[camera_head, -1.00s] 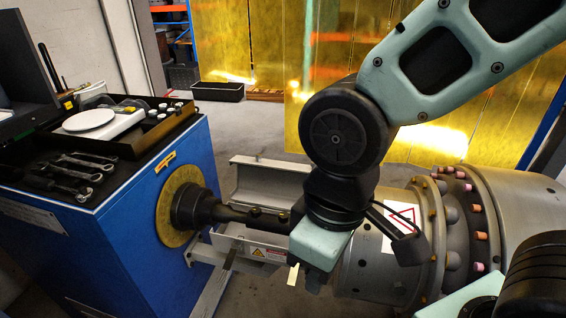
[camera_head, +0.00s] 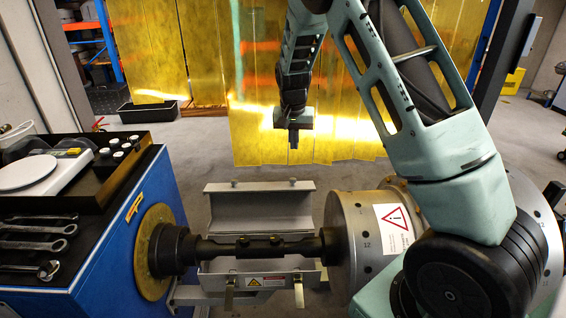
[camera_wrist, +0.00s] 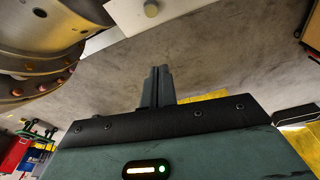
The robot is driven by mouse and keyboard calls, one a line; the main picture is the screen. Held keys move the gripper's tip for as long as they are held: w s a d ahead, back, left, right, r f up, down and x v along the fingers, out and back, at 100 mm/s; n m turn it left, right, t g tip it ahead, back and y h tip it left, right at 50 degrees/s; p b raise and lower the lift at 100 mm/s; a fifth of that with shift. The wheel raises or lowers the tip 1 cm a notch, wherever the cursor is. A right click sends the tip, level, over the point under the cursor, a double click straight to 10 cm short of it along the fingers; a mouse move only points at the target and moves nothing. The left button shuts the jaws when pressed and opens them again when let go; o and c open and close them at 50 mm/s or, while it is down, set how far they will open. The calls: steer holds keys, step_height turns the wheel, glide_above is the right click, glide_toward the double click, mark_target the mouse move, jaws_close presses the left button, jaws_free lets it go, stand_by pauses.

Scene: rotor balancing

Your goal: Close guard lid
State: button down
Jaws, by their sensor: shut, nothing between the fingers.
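The guard lid (camera_head: 260,205) is a grey metal trough half, standing open behind the dark shaft (camera_head: 270,246). The lower guard half (camera_head: 285,282) carries a yellow warning label and two latches, and sits below the shaft. My gripper (camera_head: 293,141) is raised well above and behind the lid, in front of the yellow curtain, pointing down and touching nothing. In the wrist view its fingers (camera_wrist: 157,85) are together and empty. A pale metal edge with a round knob (camera_wrist: 150,9) shows at the top there; I cannot tell surely whether it is the lid.
A blue machine cabinet (camera_head: 120,240) with a black tool tray (camera_head: 105,190) and scale stands at the left. The grey rotor drum (camera_head: 350,235) is at the right. Yellow curtains (camera_head: 210,60) hang behind. Floor between curtain and lid is clear.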

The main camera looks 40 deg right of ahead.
steer(key=f, duration=0.3)
steer(key=s+f+p, duration=0.1)
steer(key=f, duration=0.2)
steer(key=a+f+p, duration=0.1)
steer(key=f, duration=0.1)
steer(key=shift+s+f, duration=0.15)
steer(key=shift+f, duration=0.25)
steer(key=shift+s+a+p, duration=0.25)
steer(key=shift+s+p, duration=0.1)
steer(key=shift+a, duration=0.1)
